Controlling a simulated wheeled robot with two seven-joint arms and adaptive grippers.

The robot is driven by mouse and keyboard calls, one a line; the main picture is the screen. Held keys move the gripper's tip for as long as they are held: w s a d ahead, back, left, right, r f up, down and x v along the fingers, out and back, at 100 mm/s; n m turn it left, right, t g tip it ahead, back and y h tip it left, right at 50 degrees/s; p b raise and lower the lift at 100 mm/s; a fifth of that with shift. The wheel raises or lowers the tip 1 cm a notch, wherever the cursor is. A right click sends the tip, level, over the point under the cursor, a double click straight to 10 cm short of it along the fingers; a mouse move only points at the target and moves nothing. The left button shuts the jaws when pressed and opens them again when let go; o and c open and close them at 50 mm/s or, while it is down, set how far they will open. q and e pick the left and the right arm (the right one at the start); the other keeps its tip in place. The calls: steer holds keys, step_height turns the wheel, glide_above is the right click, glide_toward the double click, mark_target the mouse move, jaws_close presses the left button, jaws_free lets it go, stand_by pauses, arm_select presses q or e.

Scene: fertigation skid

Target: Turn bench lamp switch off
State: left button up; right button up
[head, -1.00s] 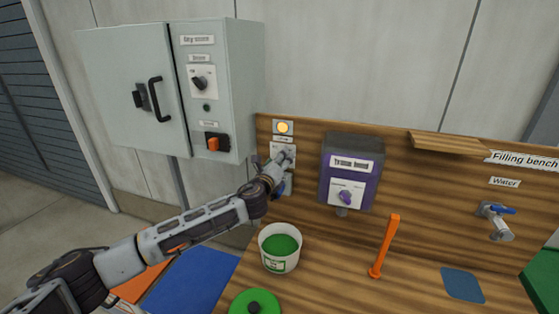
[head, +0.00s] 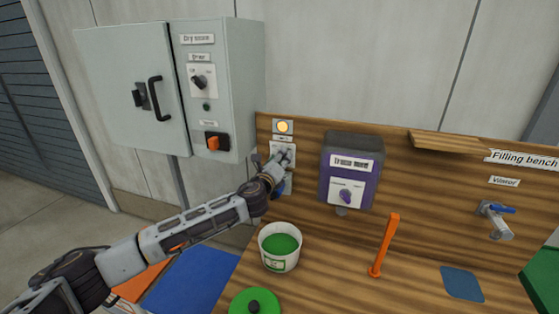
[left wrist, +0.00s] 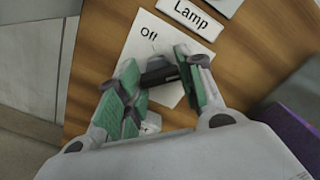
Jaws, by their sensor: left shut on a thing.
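The lamp switch is a white plate (left wrist: 140,38) marked "Off" under a "Lamp" label (left wrist: 193,15), on the wooden back panel. Its dark knob (left wrist: 160,72) sits between the green finger pads of my left gripper (left wrist: 160,84) in the left wrist view. My left gripper is shut on the knob, which looks turned to the side. In the head view my left gripper (head: 277,161) covers part of the plate. A round yellow lamp light (head: 283,127) above the switch is glowing. The right gripper is not in view.
A purple box (head: 350,165) with a knob is right of the switch. A white tub of green contents (head: 279,248), a green lid (head: 254,303) and an orange lever (head: 385,245) are on the bench. A grey cabinet (head: 215,90) stands left.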

arm_select(q)
steer(key=shift+f+n+b, duration=0.15)
steer(key=shift+n+b, duration=0.35)
steer(key=shift+n, duration=0.8)
steer(key=n+b, duration=0.1)
steer(key=n, duration=0.9)
steer(key=shift+n, duration=0.4)
steer(key=n, duration=0.4)
steer(key=shift+n, duration=0.3)
